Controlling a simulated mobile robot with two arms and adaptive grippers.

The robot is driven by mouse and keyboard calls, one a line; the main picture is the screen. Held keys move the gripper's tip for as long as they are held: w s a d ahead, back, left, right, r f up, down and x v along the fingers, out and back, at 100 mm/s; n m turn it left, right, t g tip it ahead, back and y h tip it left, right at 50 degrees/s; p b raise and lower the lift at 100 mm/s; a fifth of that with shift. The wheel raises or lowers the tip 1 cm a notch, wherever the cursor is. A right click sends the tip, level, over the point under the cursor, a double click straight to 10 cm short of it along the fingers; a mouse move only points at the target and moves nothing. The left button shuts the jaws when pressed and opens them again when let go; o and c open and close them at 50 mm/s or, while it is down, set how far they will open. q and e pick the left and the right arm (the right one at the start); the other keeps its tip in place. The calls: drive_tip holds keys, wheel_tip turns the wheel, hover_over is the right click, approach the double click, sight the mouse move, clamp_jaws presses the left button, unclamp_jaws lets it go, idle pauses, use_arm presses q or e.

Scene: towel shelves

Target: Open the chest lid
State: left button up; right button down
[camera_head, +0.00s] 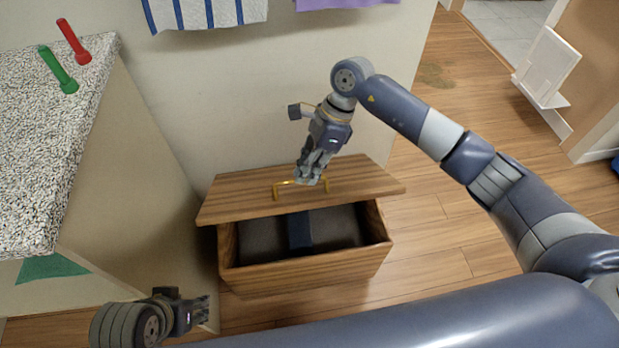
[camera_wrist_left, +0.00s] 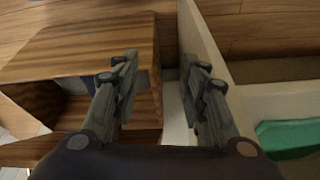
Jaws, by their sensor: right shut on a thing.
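The wooden chest (camera_head: 310,273) stands on the floor against the wall. Its lid (camera_head: 240,195) is partly raised and tilted back, with a gap at the front that shows the dark inside and a dark blue item (camera_head: 300,231). My left gripper (camera_head: 203,311) is low, to the left of the chest, and empty. In the left wrist view its fingers (camera_wrist_left: 160,85) are apart, with the chest (camera_wrist_left: 85,60) beside them.
A speckled counter (camera_head: 60,160) with a red flashlight (camera_head: 73,42) and a green flashlight (camera_head: 58,70) stands at the left. Striped and purple towels (camera_head: 205,12) hang above. A white item (camera_head: 547,68) stands at the right. Wood floor right of the chest is clear.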

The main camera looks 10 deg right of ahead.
idle(0.3)
use_arm(q)
clamp_jaws()
drive_tip(key=w+r+m+t+y, duration=0.2)
drive_tip(key=w+m+t, duration=0.2)
drive_tip(key=w+m, duration=0.3)
drive_tip(key=s+d+m+t+h, duration=0.1)
drive_tip(key=s+d+m+t, duration=0.35)
drive_tip(key=m, duration=0.85)
drive_tip(key=s+d+m+t+h, duration=0.15)
drive_tip(key=d+m, duration=0.55)
drive_tip(key=m, duration=0.7)
drive_tip(key=w+f, duration=0.1)
drive_tip(key=w, duration=1)
drive_tip(key=shift+w+d+y, duration=0.15)
drive_tip(key=shift+w+y, duration=0.05)
drive_tip(key=shift+y, duration=0.15)
